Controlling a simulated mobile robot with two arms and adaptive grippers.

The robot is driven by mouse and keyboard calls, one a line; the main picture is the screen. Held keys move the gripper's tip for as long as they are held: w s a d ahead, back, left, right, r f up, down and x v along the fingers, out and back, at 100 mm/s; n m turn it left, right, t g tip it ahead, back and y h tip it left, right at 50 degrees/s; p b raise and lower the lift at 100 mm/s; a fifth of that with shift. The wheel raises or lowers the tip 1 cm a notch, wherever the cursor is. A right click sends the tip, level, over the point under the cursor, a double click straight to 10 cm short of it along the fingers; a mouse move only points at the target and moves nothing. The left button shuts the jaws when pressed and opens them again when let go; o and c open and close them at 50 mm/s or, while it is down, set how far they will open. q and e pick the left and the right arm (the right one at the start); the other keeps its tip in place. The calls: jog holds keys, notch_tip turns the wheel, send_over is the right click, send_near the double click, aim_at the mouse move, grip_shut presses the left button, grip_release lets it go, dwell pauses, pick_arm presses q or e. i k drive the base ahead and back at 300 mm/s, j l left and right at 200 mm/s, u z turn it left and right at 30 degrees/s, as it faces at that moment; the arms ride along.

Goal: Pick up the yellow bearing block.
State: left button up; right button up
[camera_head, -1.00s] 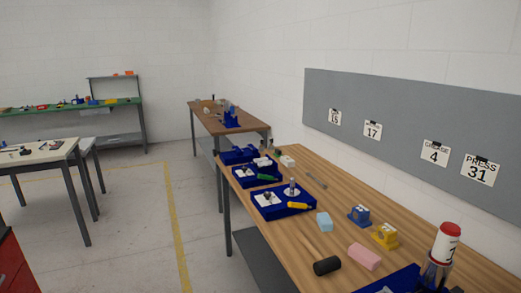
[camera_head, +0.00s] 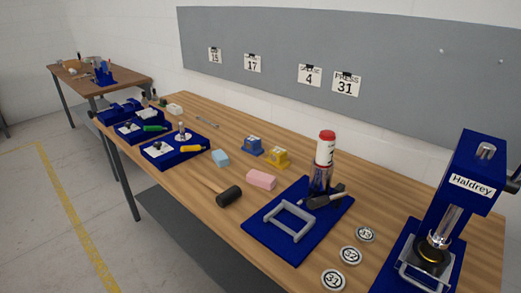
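The yellow bearing block (camera_head: 278,157) sits upright on the wooden workbench, near its middle. A similar blue block (camera_head: 252,146) stands just left of it. A pink foam block (camera_head: 261,180) lies in front of it, and the red-capped canister (camera_head: 324,160) stands to its right. Neither of my grippers shows in the head view.
The wooden workbench (camera_head: 190,108) runs along the wall. A blue mat (camera_head: 262,236) with a grey frame lies right of centre. A blue press (camera_head: 459,190) stands at the right. A black mallet (camera_head: 229,196), a light blue block (camera_head: 220,158) and blue trays (camera_head: 172,160) lie leftward.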

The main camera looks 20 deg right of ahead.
aim_at(278, 157)
jog(key=i+j, duration=0.2)
jog(key=i, duration=0.3)
jog(key=i+j, duration=0.25)
jog(key=i, duration=0.25)
